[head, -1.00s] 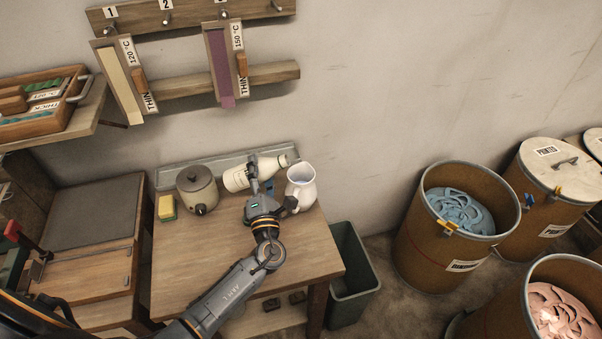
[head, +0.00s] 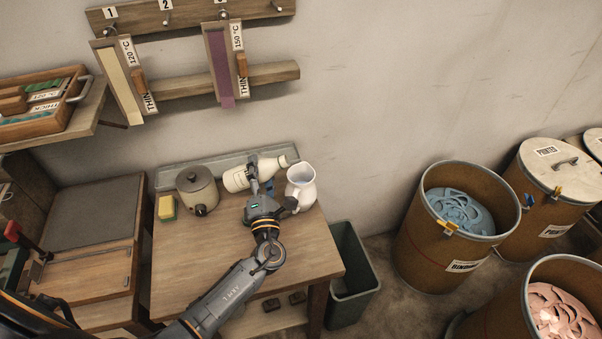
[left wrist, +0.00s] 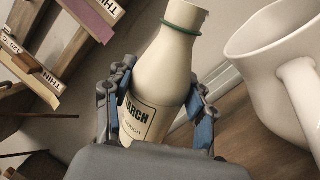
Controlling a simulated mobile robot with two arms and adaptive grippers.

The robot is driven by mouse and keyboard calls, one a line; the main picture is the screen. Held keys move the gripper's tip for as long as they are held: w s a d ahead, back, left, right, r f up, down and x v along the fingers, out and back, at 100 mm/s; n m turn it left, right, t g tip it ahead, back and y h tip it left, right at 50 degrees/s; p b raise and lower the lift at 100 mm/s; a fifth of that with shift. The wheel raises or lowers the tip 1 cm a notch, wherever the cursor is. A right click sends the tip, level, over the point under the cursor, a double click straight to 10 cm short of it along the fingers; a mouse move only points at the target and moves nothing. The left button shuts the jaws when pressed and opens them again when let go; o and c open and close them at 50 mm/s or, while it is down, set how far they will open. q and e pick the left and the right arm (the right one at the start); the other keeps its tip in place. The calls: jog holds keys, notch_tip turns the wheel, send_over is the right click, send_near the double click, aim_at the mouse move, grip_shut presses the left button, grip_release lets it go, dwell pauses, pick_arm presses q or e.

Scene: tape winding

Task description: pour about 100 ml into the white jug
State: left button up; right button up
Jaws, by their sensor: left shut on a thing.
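The white jug (head: 301,187) stands upright near the back right of the small wooden table. It also shows at the right of the left wrist view (left wrist: 280,70). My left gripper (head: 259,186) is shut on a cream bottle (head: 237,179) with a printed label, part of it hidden. In the left wrist view the fingers (left wrist: 160,105) clasp the bottle (left wrist: 165,75) from both sides. The bottle is tilted far over, its neck pointing right toward the jug. The neck is at the jug's rim height or above; I cannot tell whether liquid is flowing. My right gripper is not in view.
A lidded grey-beige pot (head: 198,190) and a yellow sponge (head: 166,207) stand at the table's left. A grey ledge (head: 180,170) runs behind. A green bin (head: 350,270) stands right of the table (head: 200,255). Drums (head: 420,230) stand further right.

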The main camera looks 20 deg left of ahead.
aim_at(263, 162)
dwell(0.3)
pick_arm(q)
jog(key=r+n+p, duration=0.3)
jog(key=d+r+n+g+y+p, duration=0.1)
jog(key=r, duration=0.1)
jog(key=shift+w+r, duration=0.15)
jog(key=shift+w, duration=0.05)
jog(key=shift+d+f+n+g+b, duration=0.2)
jog(key=shift+f+n+g+b, duration=0.1)
jog(key=shift+f+n+b, duration=0.85)
jog(key=shift+s+a+r+n+g+y+p, duration=0.1)
jog(key=shift+a+r+n+g+y+p, duration=0.25)
jog(key=shift+r+n+p, duration=0.55)
jog(key=f+n+b, duration=0.1)
jog(key=f, duration=0.1)
jog(key=f+n+b, duration=0.1)
jog(key=f+b, duration=0.1)
jog(key=f+n+g+b, duration=0.1)
jog(key=f, duration=0.1)
jog(key=shift+s+a+f+n+b, duration=0.1)
jog(key=shift+a+f+n+b, duration=0.25)
jog(key=shift+f+b, duration=0.05)
jog(key=shift+a+n, duration=0.15)
jog(key=shift+n, duration=0.55)
jog(key=shift+s+n+p, duration=0.1)
jog(key=shift+n+p, duration=0.2)
jog(key=shift+n, duration=0.1)
